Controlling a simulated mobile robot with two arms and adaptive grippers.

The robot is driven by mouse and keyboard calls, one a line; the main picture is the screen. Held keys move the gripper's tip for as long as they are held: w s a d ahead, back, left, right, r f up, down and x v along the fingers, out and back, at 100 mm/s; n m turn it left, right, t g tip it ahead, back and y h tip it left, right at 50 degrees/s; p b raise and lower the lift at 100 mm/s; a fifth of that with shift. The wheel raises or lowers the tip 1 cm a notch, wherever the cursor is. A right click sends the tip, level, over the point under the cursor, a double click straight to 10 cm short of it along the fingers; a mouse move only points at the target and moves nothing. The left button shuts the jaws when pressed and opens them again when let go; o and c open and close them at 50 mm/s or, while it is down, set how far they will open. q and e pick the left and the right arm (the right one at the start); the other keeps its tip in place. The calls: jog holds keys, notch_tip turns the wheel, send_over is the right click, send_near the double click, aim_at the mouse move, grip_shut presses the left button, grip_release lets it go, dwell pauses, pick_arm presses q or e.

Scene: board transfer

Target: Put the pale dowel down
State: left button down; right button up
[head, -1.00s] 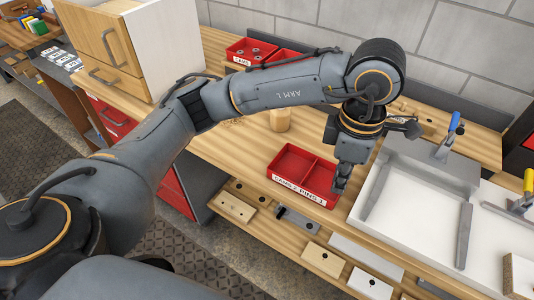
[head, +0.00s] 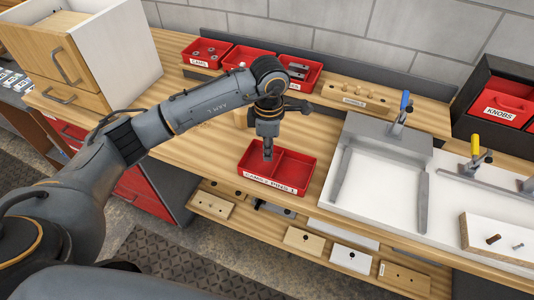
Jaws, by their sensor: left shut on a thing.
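My left gripper (head: 267,155) points down over the left compartment of a red two-part tray (head: 309,178) labelled for cams and pins. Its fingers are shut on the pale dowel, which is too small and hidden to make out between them. The fingertips are above or just inside the tray; I cannot tell whether they touch it. The tray's compartments look empty, apart from what the gripper hides. My right gripper is not in view.
Several red bins (head: 205,53) and a wooden holed block (head: 365,96) stand along the back. A white fixture (head: 380,185) with clamps is to the right. A wooden cabinet (head: 110,50) stands left. Small boards (head: 303,240) lie on the lower front shelf.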

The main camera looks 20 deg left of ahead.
aim_at(267, 167)
pick_arm(q)
jog(key=f+p, duration=0.2)
jog(key=f, duration=0.1)
jog(key=shift+w+a+f, duration=0.15)
jog(key=shift+a, duration=0.2)
jog(key=shift+f, duration=0.2)
jog(key=shift+f, duration=0.1)
jog(key=shift+f+b, duration=0.15)
jog(key=shift+b, duration=0.2)
jog(key=c, duration=1.4)
grip_release()
jog(key=shift+c, duration=0.2)
